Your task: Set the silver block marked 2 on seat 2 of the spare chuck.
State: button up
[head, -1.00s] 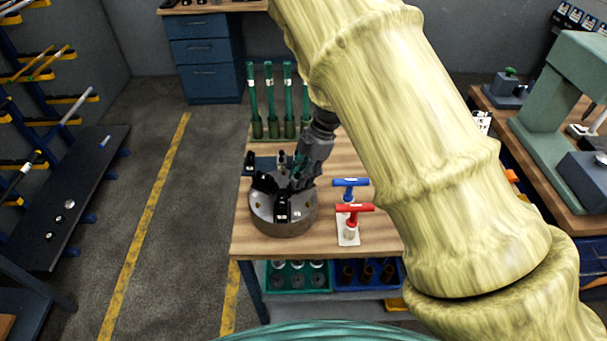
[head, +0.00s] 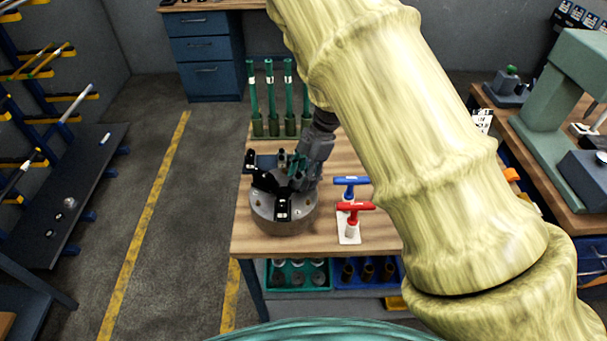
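The spare chuck (head: 303,217) is a round grey metal body on the wooden bench. Black blocks stand on its top; the front one (head: 283,209) has a white mark, and another (head: 265,182) stands at the left. My gripper (head: 298,178) is low over the chuck's back right side, tilted, with its fingers among the dark parts there. Its fingertips are too small and dark to tell open from shut. I cannot make out a silver block marked 2, and the back right of the chuck top is partly hidden by my gripper.
A blue T-handle (head: 350,182) and a red T-handle (head: 355,207) stand right of the chuck. Several green-handled tools (head: 270,95) stand upright behind. A black block (head: 250,161) is at the back left of the chuck. The bench's front strip (head: 300,246) is clear.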

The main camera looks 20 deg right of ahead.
jog(key=shift+d+r, duration=0.1)
jog(key=shift+r, duration=0.1)
dwell(0.3)
jog(key=v, duration=1.2)
